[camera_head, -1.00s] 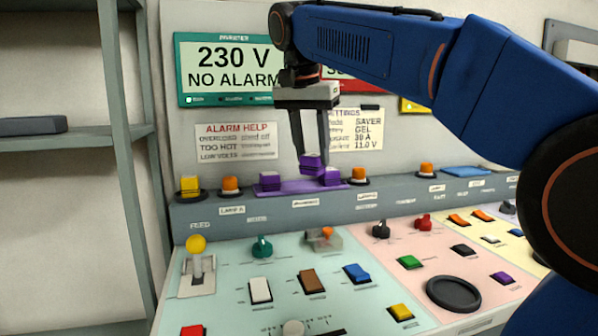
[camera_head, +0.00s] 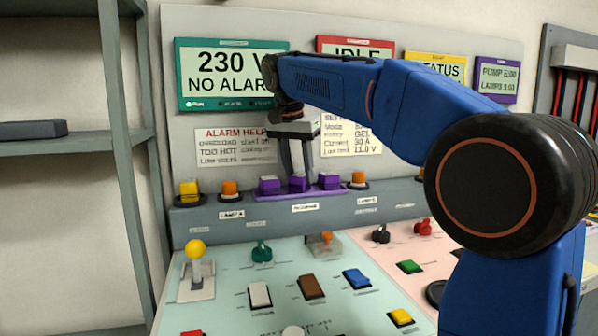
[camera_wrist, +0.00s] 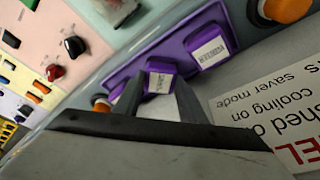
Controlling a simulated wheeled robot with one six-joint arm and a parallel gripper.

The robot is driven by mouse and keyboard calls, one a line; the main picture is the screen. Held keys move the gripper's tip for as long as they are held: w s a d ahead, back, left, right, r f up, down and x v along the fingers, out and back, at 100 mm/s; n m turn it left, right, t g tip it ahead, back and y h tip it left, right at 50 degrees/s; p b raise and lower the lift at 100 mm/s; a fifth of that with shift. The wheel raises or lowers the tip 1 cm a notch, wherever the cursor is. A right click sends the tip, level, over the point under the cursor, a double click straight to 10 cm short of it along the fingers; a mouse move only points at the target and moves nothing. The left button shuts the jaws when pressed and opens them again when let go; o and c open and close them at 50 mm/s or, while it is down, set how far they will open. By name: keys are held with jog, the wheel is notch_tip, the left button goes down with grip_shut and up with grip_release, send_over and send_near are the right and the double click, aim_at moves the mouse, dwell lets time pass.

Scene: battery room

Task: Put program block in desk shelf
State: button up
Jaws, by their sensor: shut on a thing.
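A purple block with a pale label (camera_head: 297,184) is between the fingertips of my gripper (camera_head: 296,170). It sits level with its neighbours in the middle of the purple desk shelf (camera_head: 262,196), apparently touching it. Another purple block (camera_head: 269,185) stands on its left and a third (camera_head: 329,181) on its right. In the wrist view, the held block (camera_wrist: 160,80) shows between the two dark fingers of my gripper (camera_wrist: 158,92), and a labelled neighbour (camera_wrist: 210,47) stands beside the shelf's clear strip (camera_wrist: 185,33). The block's underside is hidden.
Orange buttons (camera_head: 229,188) (camera_head: 358,179) flank the shelf on the grey ledge. A yellow button (camera_head: 189,190) is further left. The sloping desk in front carries a yellow-knobbed lever (camera_head: 196,255) and several switches. Notices and screens (camera_head: 225,75) stand close behind my gripper.

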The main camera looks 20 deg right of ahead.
jog(key=o, duration=1.1)
jog(key=shift+f, duration=0.1)
jog(key=v, duration=1.2)
